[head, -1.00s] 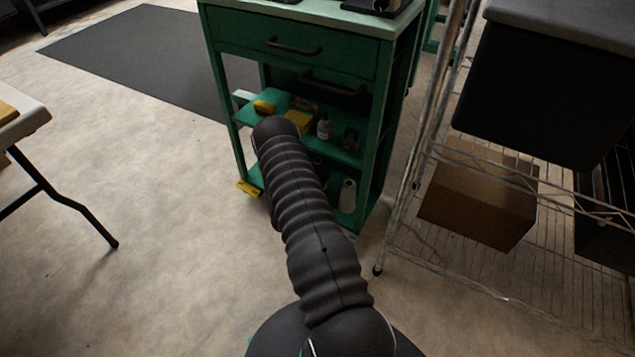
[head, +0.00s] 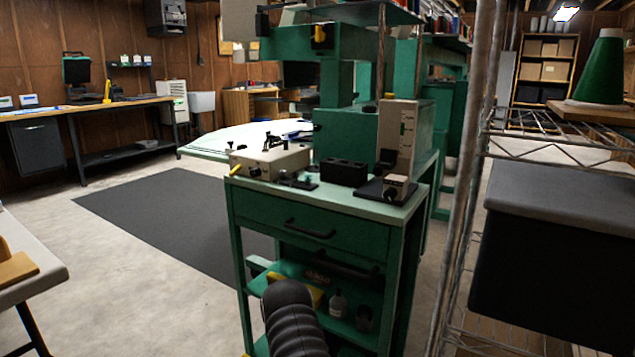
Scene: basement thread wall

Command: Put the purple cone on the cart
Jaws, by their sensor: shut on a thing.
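The green cart (head: 308,232) stands in the middle, with a drawer and open shelves below. Its top holds a beige box-like device (head: 270,162), a black block (head: 343,172) and an upright gauge-like unit (head: 397,140). No purple cone shows in this view. My arm's dark ribbed sleeve rises from the bottom edge in front of the cart's lower shelves. My gripper does not show, so what it holds cannot be seen.
A wire rack (head: 550,150) at the right carries a dark bin (head: 560,250) and a green cone (head: 603,70). A table edge (head: 40,270) juts in at the left. Open floor with a dark mat (head: 170,210) lies left of the cart.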

